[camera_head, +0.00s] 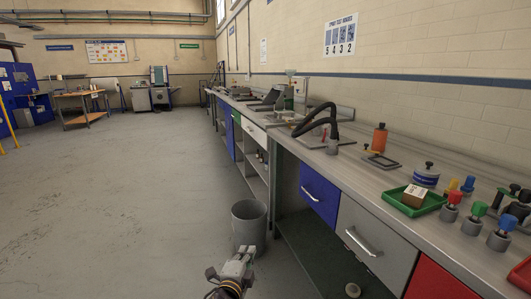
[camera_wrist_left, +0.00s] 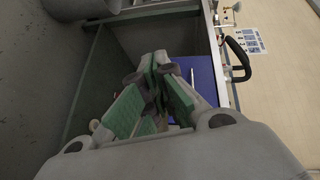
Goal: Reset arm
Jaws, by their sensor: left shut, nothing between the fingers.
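My left gripper (camera_head: 240,262) is low at the bottom middle of the head view, in front of the bench and just below a grey bin. In the left wrist view its green-padded fingers (camera_wrist_left: 158,88) are together at the tips, with nothing between them. Beyond the fingers in that view are the blue drawer (camera_wrist_left: 203,80) and the open space under the bench. My right gripper does not show in either view.
The grey bin (camera_head: 249,222) stands on the floor close to the gripper. The long bench (camera_head: 360,180) on the right carries a green tray (camera_head: 413,203), an orange bottle (camera_head: 380,138) and several capped bottles. The floor on the left (camera_head: 110,190) is clear.

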